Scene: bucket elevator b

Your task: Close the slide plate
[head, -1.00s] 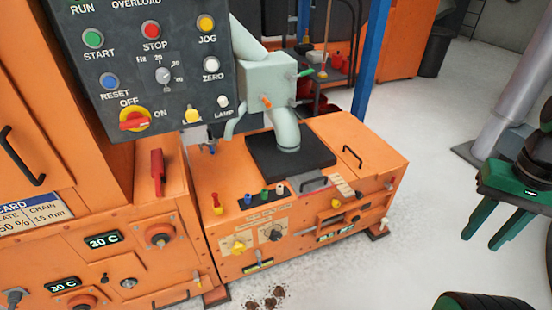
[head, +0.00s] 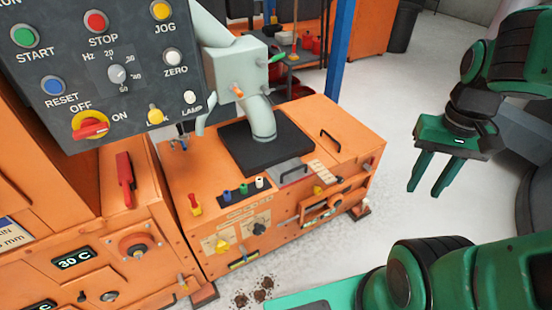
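My gripper (head: 425,191) is at the right of the head view, pointing down. Its two green fingers are apart, with nothing between them. It hangs in front of the white floor, to the right of the orange machine box (head: 352,128) and touching nothing. A grey plate with a small handle (head: 290,172) lies at the front edge of the box top, in front of the black pad (head: 262,145). It may be the slide plate, but I cannot tell for sure, nor whether it is open.
A grey control panel (head: 105,75) with buttons overhangs the left. A pale spout (head: 260,115) comes down onto the black pad. A blue post (head: 344,50) stands behind the box. Small levers and knobs crowd the box front. Brown lumps (head: 262,290) lie on the floor.

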